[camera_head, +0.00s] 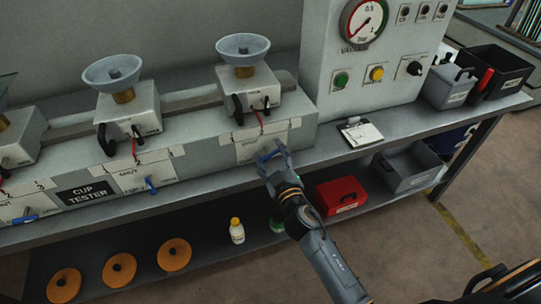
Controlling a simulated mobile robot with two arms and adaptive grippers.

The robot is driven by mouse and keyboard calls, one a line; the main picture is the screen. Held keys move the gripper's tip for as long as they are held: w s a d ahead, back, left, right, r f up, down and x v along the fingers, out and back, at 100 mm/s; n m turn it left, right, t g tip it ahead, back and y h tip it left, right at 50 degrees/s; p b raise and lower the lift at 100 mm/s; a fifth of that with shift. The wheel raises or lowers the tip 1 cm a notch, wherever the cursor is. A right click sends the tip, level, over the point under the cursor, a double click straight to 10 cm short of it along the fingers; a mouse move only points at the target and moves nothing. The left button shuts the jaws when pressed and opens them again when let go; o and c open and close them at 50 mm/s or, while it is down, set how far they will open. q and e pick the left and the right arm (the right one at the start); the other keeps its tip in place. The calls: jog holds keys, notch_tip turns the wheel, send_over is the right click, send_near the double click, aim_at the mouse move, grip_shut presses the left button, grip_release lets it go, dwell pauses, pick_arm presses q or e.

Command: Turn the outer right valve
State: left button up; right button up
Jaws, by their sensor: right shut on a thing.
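The outer right valve is on the front of the grey cup tester bench, at the plate (246,150) under the rightmost cup unit (245,97). My right gripper (270,157) reaches up from below and is shut on its handle, which the fingers mostly hide. I cannot tell the handle's angle. The middle valve's blue handle (151,186) and the left valve's blue handle (25,219) show free on the bench front. My left gripper is not in view.
A clipboard (360,133) lies on the shelf right of the gripper. A gauge panel (372,60) stands behind it. Below are a red box (340,196), a grey bin (410,168), a white bottle (237,231) and orange discs (174,254).

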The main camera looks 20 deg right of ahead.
jog(key=n, duration=0.5)
jog(key=shift+n, duration=0.3)
jog(key=n, duration=0.5)
jog(key=shift+a+n, duration=0.15)
jog(key=shift+n, duration=0.25)
jog(key=o, duration=1.1)
jog(key=shift+o, duration=0.2)
